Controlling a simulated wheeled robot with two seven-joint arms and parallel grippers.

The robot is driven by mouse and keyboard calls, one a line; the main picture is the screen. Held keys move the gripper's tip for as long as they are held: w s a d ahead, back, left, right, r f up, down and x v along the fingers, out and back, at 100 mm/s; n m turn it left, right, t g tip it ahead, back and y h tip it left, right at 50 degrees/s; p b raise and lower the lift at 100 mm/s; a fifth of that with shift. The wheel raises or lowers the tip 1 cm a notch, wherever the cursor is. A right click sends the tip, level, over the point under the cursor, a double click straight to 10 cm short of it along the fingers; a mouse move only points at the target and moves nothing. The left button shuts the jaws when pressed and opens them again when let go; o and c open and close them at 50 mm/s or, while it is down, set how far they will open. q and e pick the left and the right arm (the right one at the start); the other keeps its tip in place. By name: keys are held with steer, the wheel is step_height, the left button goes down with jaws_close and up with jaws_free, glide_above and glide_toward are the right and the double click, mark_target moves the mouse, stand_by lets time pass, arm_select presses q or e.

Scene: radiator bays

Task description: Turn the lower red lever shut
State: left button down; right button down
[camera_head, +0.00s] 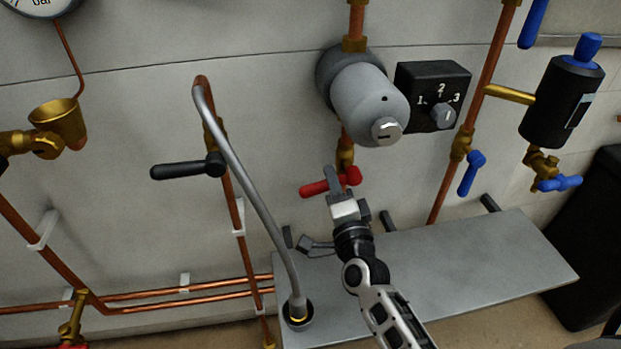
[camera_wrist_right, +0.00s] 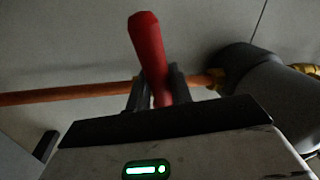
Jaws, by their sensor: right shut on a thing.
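The red lever (camera_head: 314,189) sits on a brass valve (camera_head: 345,156) under the grey pump, on a vertical copper pipe. It lies roughly crosswise to the pipe, with its free end to the left in the head view. My right gripper (camera_head: 333,182) is shut on the lever. In the right wrist view the red lever (camera_wrist_right: 147,45) stands up between the two fingers (camera_wrist_right: 153,90), its free end sticking out beyond them. The fingers hide part of the lever and valve. My left gripper is not in view.
The grey pump (camera_head: 366,98) and a black dial box (camera_head: 434,92) are just above. A metal shelf (camera_head: 450,265) lies below my right arm. A curved grey tube (camera_head: 252,190) and a black lever (camera_head: 185,170) are to the left. Blue handles (camera_head: 471,173) are to the right.

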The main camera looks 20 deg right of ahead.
steer(key=shift+r+m, duration=0.35)
steer(key=shift+m, duration=0.85)
steer(key=shift+r+m+h+p, duration=0.15)
steer(key=shift+m+h+p, duration=0.15)
steer(key=shift+m, duration=0.2)
steer(key=c, duration=1.4)
jaws_free()
steer(key=shift+c, duration=0.2)
steer(key=shift+o, duration=0.7)
steer(key=shift+a, duration=0.1)
steer(key=b+v, duration=0.1)
steer(key=v, duration=1.1)
